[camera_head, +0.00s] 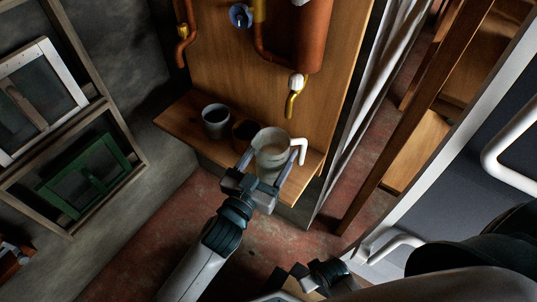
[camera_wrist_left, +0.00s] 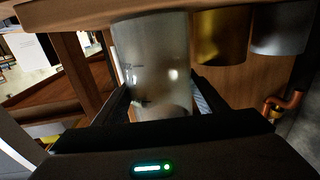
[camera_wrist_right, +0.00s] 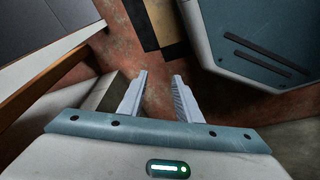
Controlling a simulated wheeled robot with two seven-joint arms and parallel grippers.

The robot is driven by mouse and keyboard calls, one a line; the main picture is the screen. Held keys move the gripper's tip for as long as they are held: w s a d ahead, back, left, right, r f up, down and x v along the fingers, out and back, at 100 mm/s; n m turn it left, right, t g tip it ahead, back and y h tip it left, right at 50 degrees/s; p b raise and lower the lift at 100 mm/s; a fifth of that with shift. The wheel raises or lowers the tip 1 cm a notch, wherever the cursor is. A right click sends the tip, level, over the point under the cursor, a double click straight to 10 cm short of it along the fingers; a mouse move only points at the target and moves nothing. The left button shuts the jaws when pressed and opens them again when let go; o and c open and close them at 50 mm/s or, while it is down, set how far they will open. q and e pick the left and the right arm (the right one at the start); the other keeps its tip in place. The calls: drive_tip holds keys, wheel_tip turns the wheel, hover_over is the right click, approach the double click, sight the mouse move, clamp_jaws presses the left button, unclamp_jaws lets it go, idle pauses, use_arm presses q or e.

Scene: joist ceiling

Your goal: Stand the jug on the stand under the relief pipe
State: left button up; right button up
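The jug (camera_head: 272,146) is pale and translucent, with a white handle (camera_head: 301,151) on its right. It is upright at the right end of the wooden ledge (camera_head: 180,117). I cannot tell whether its base touches the ledge. My left gripper (camera_head: 267,165) has one finger on each side of the jug. In the left wrist view the jug (camera_wrist_left: 155,65) fills the gap and the fingers meet its sides. The brass relief pipe (camera_head: 291,106) hangs just behind and above the jug. No separate stand shows clearly. My right gripper (camera_wrist_right: 158,78) is empty, its fingers apart.
A grey cup (camera_head: 215,122) and a brass cup (camera_head: 244,131) stand on the ledge left of the jug. A copper tank (camera_head: 302,35) is on the wooden board above. A pale curtain (camera_head: 372,90) hangs to the right. The red floor (camera_head: 140,235) in front is open.

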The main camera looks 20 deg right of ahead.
sight(264, 150)
use_arm(q)
drive_tip(key=shift+c, duration=0.5)
use_arm(e)
drive_tip(key=shift+s, duration=0.25)
